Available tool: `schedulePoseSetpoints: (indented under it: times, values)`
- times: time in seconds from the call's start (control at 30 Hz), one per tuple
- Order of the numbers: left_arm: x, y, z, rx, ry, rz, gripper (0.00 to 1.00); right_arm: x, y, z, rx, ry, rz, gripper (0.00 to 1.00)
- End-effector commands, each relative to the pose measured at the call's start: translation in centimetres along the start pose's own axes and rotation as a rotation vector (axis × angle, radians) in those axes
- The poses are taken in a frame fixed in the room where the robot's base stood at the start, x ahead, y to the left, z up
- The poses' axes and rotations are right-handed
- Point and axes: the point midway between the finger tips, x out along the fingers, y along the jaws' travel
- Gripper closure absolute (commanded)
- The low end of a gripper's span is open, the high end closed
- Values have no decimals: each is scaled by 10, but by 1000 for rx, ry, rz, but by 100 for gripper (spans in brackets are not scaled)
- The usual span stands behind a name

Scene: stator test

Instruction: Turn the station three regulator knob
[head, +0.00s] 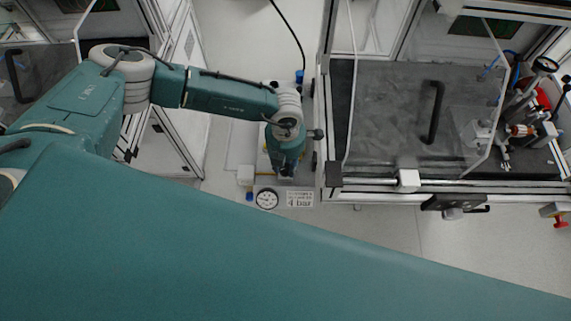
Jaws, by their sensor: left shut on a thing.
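My left gripper (287,170) points down over the regulator panel (312,186), just above the label. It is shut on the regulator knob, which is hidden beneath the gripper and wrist. A round white pressure gauge (267,199) with a dark rim sits at the panel's lower left. Beside it is a label (299,199) whose large line reads 4 bar; its smaller top line is too small to read. My right gripper is not in view.
A glass-walled test station (400,110) with a dark handle (432,112) stands close on the right of the gripper. Another framed enclosure (180,100) stands on the left. Light floor (240,45) shows between them, with a black cable (291,30).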

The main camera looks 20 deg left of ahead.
Motion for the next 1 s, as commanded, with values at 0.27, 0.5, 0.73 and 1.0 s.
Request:
schedulePoseSetpoints:
  times: [0.27,0.5,0.73,1.0]
  values:
    - [3,0,1,173,-2,0,97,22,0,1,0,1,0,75]
    - [4,1,1,380,-4,1,97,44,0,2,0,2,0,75]
    - [3,0,2,554,-5,2,97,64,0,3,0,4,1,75]
    - [1,0,2,689,-4,2,97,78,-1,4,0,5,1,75]
